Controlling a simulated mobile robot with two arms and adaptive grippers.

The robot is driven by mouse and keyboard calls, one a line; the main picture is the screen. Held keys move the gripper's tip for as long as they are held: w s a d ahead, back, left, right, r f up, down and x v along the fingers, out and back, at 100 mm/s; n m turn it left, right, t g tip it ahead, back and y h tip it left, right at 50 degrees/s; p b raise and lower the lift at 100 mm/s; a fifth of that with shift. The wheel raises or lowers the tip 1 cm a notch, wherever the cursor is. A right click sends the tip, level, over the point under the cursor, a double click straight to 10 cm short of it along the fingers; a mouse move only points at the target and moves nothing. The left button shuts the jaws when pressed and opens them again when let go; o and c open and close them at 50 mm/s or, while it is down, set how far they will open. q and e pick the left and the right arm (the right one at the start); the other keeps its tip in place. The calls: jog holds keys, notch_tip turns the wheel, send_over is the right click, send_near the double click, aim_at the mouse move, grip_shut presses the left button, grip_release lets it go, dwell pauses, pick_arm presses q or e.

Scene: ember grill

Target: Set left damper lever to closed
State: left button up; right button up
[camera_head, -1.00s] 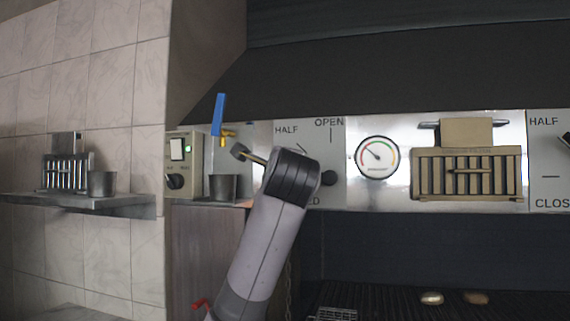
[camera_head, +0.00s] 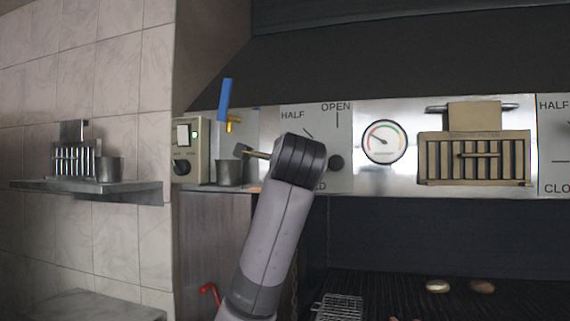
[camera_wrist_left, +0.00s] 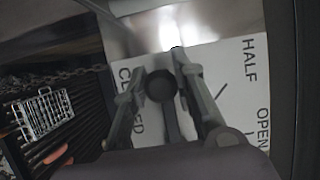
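The left damper plate (camera_head: 335,136) carries OPEN and HALF marks; its CLOSED lettering is mostly covered by my left wrist in the head view. In the left wrist view the same plate (camera_wrist_left: 205,62) shows CLOSED, HALF and OPEN turned sideways. A dark round knob with a short stem (camera_wrist_left: 160,85) appears between the fingers of my left gripper (camera_wrist_left: 168,62). The fingers stand apart on either side; contact is unclear. In the head view a dark-tipped rod (camera_head: 255,154) projects left of my wrist; lever or finger is unclear. My right gripper is not seen.
A gauge (camera_head: 384,142) and a slatted box (camera_head: 474,158) are right of the plate. A blue-handled tap (camera_head: 226,99), a metal cup (camera_head: 229,172) and a control box (camera_head: 190,150) are left. A wire basket (camera_head: 338,308) lies below.

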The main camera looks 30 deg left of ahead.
pick_arm(q)
jog(key=o, duration=0.5)
jog(key=shift+f, duration=0.1)
jog(key=v, duration=1.2)
jog(key=shift+a, duration=0.1)
